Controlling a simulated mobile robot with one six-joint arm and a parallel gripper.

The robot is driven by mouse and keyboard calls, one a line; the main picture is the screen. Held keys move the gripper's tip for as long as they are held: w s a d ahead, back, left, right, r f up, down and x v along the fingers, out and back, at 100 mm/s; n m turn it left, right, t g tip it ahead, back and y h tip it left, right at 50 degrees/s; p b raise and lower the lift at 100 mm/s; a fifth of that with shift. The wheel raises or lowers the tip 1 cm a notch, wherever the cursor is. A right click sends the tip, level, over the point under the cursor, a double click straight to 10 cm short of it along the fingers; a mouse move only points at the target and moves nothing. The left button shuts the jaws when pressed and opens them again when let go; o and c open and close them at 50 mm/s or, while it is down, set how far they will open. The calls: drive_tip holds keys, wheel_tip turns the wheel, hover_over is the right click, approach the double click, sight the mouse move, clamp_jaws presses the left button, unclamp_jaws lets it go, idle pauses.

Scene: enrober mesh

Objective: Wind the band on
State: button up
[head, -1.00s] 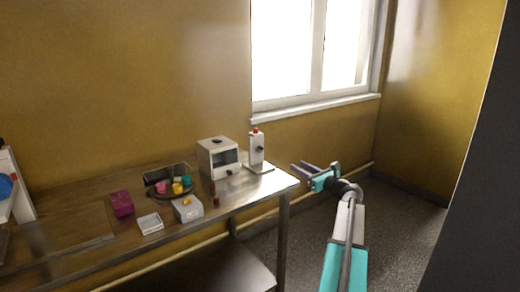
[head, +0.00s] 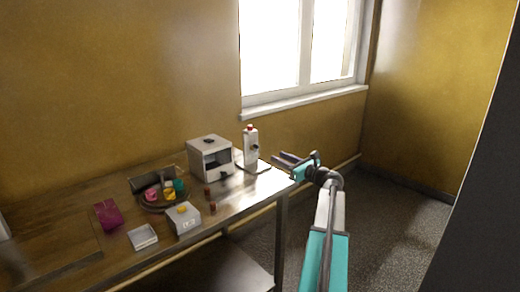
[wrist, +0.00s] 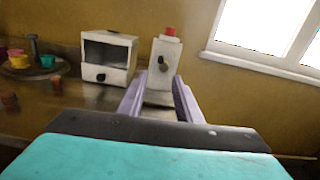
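A white upright device (head: 250,147) with a red top and a dark knob on its face stands on a flat base at the table's right end. In the wrist view this device (wrist: 158,72) is straight ahead, framed between my fingers. My gripper (head: 279,157) is open and empty, its two purple fingers apart. In the wrist view my gripper (wrist: 159,80) appears short of the device; contact is not visible. To the device's left is a white box (head: 210,158) with a dark front opening and a black knob below it. I cannot make out a band.
A round dark tray (head: 150,208) holds several coloured cups. Nearby are a white box with a yellow top (head: 186,221), an open white tray (head: 143,237), a magenta item (head: 107,215) and small red-brown pieces (head: 213,208). The window sill (head: 305,104) is behind. Floor is clear right of the table.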

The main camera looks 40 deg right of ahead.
sight(258, 148)
drive_tip(key=shift+w, duration=0.1)
drive_tip(key=w, duration=0.4)
drive_tip(key=w+p, duration=0.1)
drive_tip(key=w, duration=0.4)
drive_tip(key=w+d+p, duration=0.1)
drive_tip(key=w, duration=0.3)
drive_tip(key=shift+w, duration=0.2)
drive_tip(key=shift+c, duration=0.4)
clamp_jaws()
